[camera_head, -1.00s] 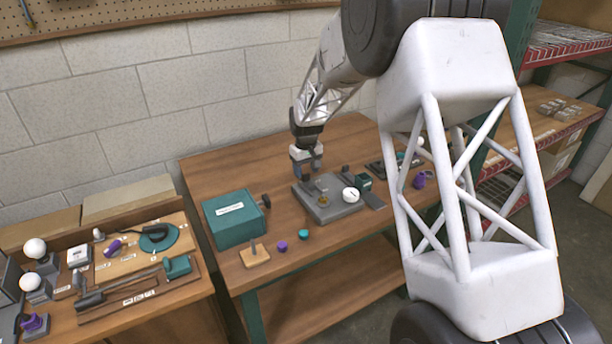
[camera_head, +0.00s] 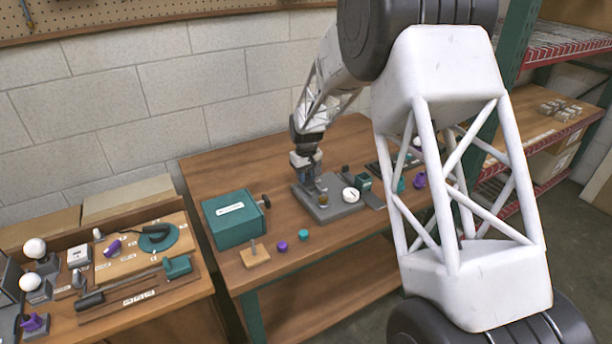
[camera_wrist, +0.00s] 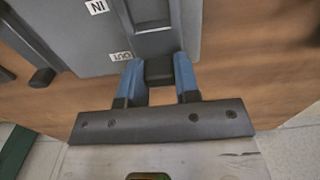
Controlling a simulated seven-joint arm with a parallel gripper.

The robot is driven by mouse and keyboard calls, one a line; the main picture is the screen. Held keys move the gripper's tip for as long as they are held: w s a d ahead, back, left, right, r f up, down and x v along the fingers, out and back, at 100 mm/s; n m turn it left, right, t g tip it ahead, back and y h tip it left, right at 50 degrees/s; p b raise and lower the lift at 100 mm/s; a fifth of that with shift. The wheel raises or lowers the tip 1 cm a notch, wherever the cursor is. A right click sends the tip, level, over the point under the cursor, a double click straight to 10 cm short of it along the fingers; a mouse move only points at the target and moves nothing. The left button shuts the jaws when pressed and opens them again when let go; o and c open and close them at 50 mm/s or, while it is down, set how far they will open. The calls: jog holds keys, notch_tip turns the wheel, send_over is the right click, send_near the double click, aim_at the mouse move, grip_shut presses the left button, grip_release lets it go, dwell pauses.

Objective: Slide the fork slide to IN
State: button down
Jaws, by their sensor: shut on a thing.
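The fork slide (camera_wrist: 158,70) shows in the wrist view as a dark block between the blue fingers of my gripper (camera_wrist: 159,80). My gripper is shut on it, near the OUT label (camera_wrist: 121,57). The IN label (camera_wrist: 96,7) is farther up on the same grey plate (camera_wrist: 84,46). In the head view my gripper (camera_head: 309,181) is low over the back left part of the grey fixture (camera_head: 335,211). The slide itself is too small to make out in that view.
A teal box (camera_head: 235,220) with a dark knob stands left of the fixture. A wooden block with a peg (camera_head: 255,256), a purple piece (camera_head: 282,246) and a teal piece (camera_head: 303,235) lie in front. A white round part (camera_head: 350,195) sits on the fixture's right side.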

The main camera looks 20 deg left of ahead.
aim_at(315, 195)
jog(key=shift+s+d, duration=2.1)
jog(key=c, duration=0.8)
grip_release()
jog(key=shift+c, duration=0.2)
jog(key=shift+r, duration=0.2)
notch_tip(315, 195, up, 8)
jog(key=shift+f, duration=0.25)
